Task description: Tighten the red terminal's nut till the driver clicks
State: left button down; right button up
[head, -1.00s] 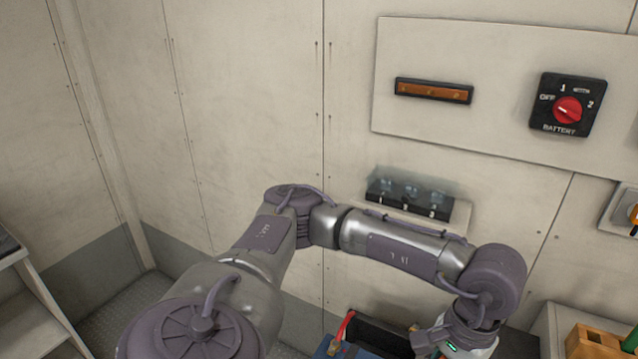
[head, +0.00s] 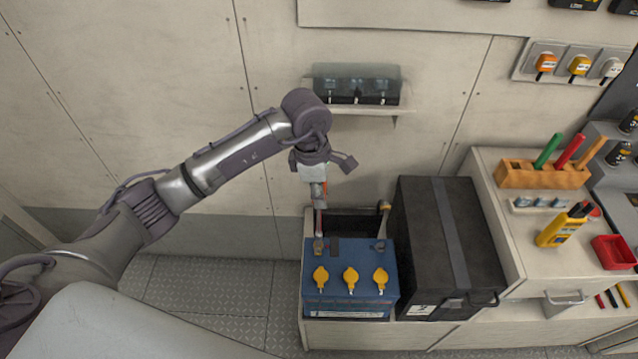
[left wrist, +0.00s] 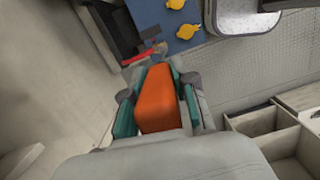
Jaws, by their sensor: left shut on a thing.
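The blue battery (head: 350,303) with yellow caps sits low against the wall; part of it shows in the left wrist view (left wrist: 187,38). My left gripper (head: 316,180) is shut on the orange handle of the driver (left wrist: 158,98), with a teal-lined finger on each side. The driver's shaft (head: 319,222) points down, nearly upright, to the battery's back left corner. Its tip is at or just above the terminal there; I cannot tell whether it touches. The nut is hidden or too small to make out. A red strip (left wrist: 142,57) shows beside the tip.
A black lidded box (head: 440,245) stands close right of the battery. The bench (head: 490,195) farther right carries a wooden tool block (head: 540,175), a yellow meter (head: 562,228) and a red tray (head: 613,252). A wall shelf (head: 362,109) is above. Floor at left is clear.

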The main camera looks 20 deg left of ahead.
pick_arm(q)
jog(key=shift+w+a+f+n, duration=0.1)
jog(key=shift+f+n, duration=0.05)
jog(key=shift+n, duration=0.35)
jog(key=shift+a+f, duration=0.15)
jog(key=shift+a+f+b, duration=0.1)
jog(key=shift+f+b, duration=0.2)
jog(key=shift+f, duration=0.4)
jog(key=shift+f+b, duration=0.35)
jog(key=shift+f, duration=0.05)
jog(key=shift+f+b, duration=0.4)
jog(key=shift+f, duration=0.35)
jog(key=n, duration=0.6)
jog(key=n+y+b, duration=0.1)
jog(key=n, duration=0.5)
jog(key=f+n+t+b, duration=0.1)
jog(key=n, duration=0.5)
jog(key=shift+w+a+n+y, duration=0.15)
jog(key=shift+n+y, duration=0.15)
jog(key=shift+y, duration=0.1)
pick_arm(e)
jog(key=f, duration=0.1)
jog(key=a+f, duration=0.1)
jog(key=f, duration=0.1)
jog(key=shift+a+f, duration=0.35)
jog(key=shift+a, duration=0.05)
